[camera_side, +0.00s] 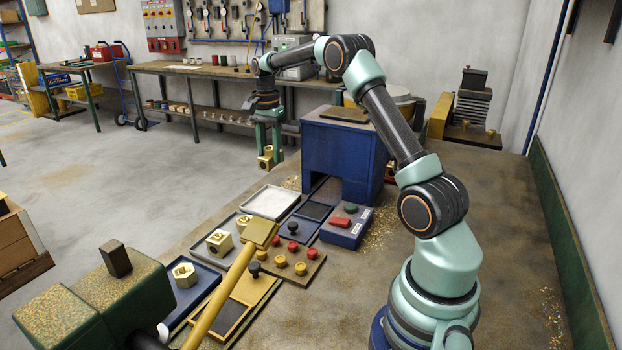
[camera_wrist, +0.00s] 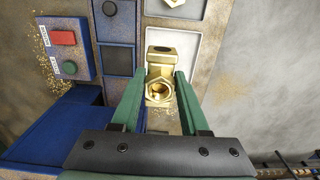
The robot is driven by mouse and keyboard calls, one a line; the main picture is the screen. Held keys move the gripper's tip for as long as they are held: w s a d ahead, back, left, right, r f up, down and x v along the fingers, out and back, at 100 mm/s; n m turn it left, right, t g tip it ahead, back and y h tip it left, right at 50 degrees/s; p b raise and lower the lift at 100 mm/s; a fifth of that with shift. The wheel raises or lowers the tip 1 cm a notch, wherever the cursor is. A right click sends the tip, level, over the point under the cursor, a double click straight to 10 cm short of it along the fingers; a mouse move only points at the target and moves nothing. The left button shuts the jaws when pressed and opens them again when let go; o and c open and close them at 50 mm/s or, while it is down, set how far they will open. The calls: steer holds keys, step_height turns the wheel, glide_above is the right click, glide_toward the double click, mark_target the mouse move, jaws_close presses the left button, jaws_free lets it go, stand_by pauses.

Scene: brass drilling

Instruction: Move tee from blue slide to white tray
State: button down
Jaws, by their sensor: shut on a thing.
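My gripper (camera_side: 267,143) is shut on a brass tee (camera_side: 266,160), which hangs above the bench behind the white tray. In the wrist view the tee (camera_wrist: 160,72) sits between the green fingertips, a round hex-collared opening facing the camera. The white tray (camera_side: 268,202) looks empty in the side view. In the wrist view the tee overlaps the lower left part of the white tray (camera_wrist: 194,50). A blue-framed dark plate (camera_side: 313,211), possibly the blue slide, lies bare in front of the blue housing, left of the tee in the wrist view (camera_wrist: 115,60).
The tall blue housing (camera_side: 343,155) stands right of my gripper. A control box (camera_side: 345,227) with red and green buttons sits before it. A grey tray holds a brass fitting (camera_side: 219,242); a blue tray holds another (camera_side: 184,274). A board with several knobs (camera_side: 290,262) lies nearby.

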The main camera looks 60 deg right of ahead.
step_height(320, 180, down, 14)
steer(key=shift+f, duration=0.1)
stand_by(0.5)
steer(key=shift+f, duration=0.1)
steer(key=shift+c, duration=2)
jaws_free()
steer(key=shift+f, duration=0.1)
